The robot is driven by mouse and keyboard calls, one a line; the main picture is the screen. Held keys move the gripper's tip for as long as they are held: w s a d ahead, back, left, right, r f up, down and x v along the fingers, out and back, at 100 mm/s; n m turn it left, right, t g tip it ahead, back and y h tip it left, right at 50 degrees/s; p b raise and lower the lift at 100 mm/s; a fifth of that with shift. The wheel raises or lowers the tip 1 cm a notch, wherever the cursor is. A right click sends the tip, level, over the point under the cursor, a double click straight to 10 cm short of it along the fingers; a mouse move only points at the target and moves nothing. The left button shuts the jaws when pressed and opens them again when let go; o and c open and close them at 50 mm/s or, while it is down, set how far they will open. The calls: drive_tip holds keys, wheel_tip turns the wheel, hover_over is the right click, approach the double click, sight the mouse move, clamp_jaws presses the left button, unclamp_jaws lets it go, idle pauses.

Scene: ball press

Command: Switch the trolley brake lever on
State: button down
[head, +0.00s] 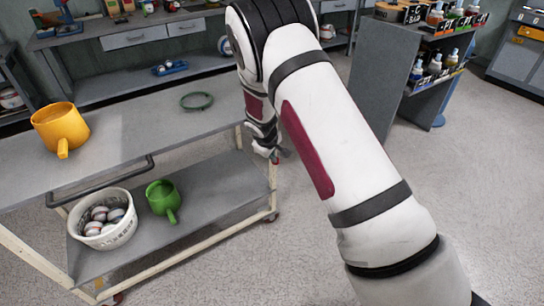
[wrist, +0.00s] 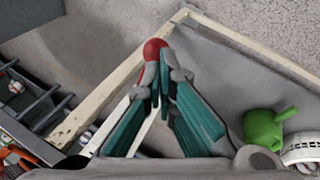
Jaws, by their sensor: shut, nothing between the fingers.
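The trolley (head: 215,195) has grey shelves on a cream frame and stands at the left in the head view. My gripper (head: 279,154) is low beside the trolley's right end, mostly hidden behind my forearm. In the wrist view my gripper (wrist: 162,78) has its teal fingers drawn together at the tips, with nothing held. A rounded red tip (wrist: 154,48) shows just past the fingertips, by the corner of the trolley frame (wrist: 112,88). It looks like the brake lever's knob; the fingers hide what it joins, and I cannot tell whether they touch it. The lever's position is unclear.
A yellow mug (head: 60,126) and a green ring (head: 196,101) are on the top shelf. A green mug (head: 163,199) and a white basket (head: 104,235) of balls are on the lower shelf. A bottle rack (head: 405,85) stands behind my arm. Floor at right is clear.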

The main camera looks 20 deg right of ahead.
drive_tip(key=s+a+r+p, duration=0.2)
drive_tip(key=s+r, duration=0.6)
drive_tip(key=s, duration=0.1)
drive_tip(key=shift+r, duration=0.3)
drive_tip(key=shift+a, duration=0.1)
drive_tip(key=s+d+r+m+p, duration=0.1)
drive_tip(key=s+r+m+p, duration=0.1)
drive_tip(key=s+r, duration=0.55)
drive_tip(key=s+d+r+m+y+p, duration=0.15)
drive_tip(key=s+r, duration=0.25)
drive_tip(key=r, duration=0.6)
drive_tip(key=s+d+r+m+p, duration=0.1)
drive_tip(key=s+r+p, duration=0.1)
drive_tip(key=s+r, duration=0.55)
drive_tip(key=s+r+p, duration=0.1)
drive_tip(key=s+r, duration=0.3)
drive_tip(key=s, duration=0.3)
drive_tip(key=s+r+m+p, duration=0.1)
drive_tip(key=s+r+p, duration=0.1)
drive_tip(key=s+r, duration=0.2)
drive_tip(key=s+a+r+m+y+p, duration=0.1)
drive_tip(key=s+r, duration=0.3)
drive_tip(key=s, duration=0.7)
drive_tip(key=shift+r+p, duration=0.3)
drive_tip(key=shift+p, duration=0.1)
drive_tip(key=shift+m, duration=0.25)
